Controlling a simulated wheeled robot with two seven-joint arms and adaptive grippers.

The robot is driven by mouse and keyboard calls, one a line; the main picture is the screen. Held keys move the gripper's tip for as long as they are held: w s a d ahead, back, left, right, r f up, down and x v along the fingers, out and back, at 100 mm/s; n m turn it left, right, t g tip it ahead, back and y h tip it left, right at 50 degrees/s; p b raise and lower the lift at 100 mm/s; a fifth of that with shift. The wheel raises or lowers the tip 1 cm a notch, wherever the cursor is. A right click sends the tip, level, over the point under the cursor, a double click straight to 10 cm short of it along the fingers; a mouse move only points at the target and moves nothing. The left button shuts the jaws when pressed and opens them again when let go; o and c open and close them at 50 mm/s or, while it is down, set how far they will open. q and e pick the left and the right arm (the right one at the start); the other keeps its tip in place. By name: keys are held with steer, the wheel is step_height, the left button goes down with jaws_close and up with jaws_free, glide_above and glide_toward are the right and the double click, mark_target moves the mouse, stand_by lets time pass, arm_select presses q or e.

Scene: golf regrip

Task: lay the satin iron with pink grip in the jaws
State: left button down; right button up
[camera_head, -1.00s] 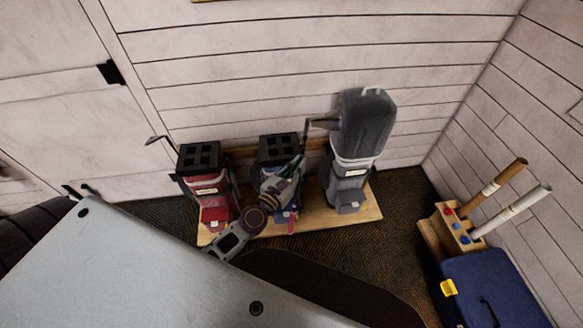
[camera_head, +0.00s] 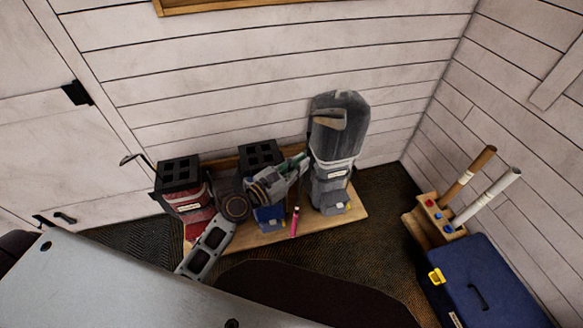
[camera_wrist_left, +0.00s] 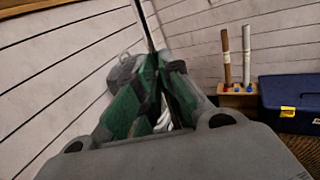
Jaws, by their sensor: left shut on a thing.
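My left gripper (camera_head: 298,163) is shut on the shaft of the satin iron and holds it upright in front of the stand. The pink grip (camera_head: 295,222) hangs below the fingers. The iron's head (camera_head: 329,118) shows above, in front of the grey bag's hood. In the left wrist view the thin shaft (camera_wrist_left: 146,25) rises from between the green finger pads (camera_wrist_left: 155,95). The stretch of shaft inside the fingers is hidden. The jaws that the task names cannot be made out in either view. My right gripper is not in view.
A red bag (camera_head: 185,200), a blue bag (camera_head: 268,215) and a grey bag (camera_head: 333,185) stand on a wooden stand (camera_head: 350,222) by the wall. Another club (camera_head: 130,158) sticks up at the red bag. At right are a tube holder (camera_head: 425,215) and a blue case (camera_head: 485,290).

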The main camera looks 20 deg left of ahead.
arm_select(q)
steer(key=w+d+r+m+g+h, duration=0.1)
steer(key=d+r+m+g+h, duration=0.5)
steer(key=d+r+g, duration=0.1)
steer(key=shift+w+d+r+h, duration=0.4)
steer(key=shift+d+r, duration=0.1)
steer(key=shift+d, duration=0.9)
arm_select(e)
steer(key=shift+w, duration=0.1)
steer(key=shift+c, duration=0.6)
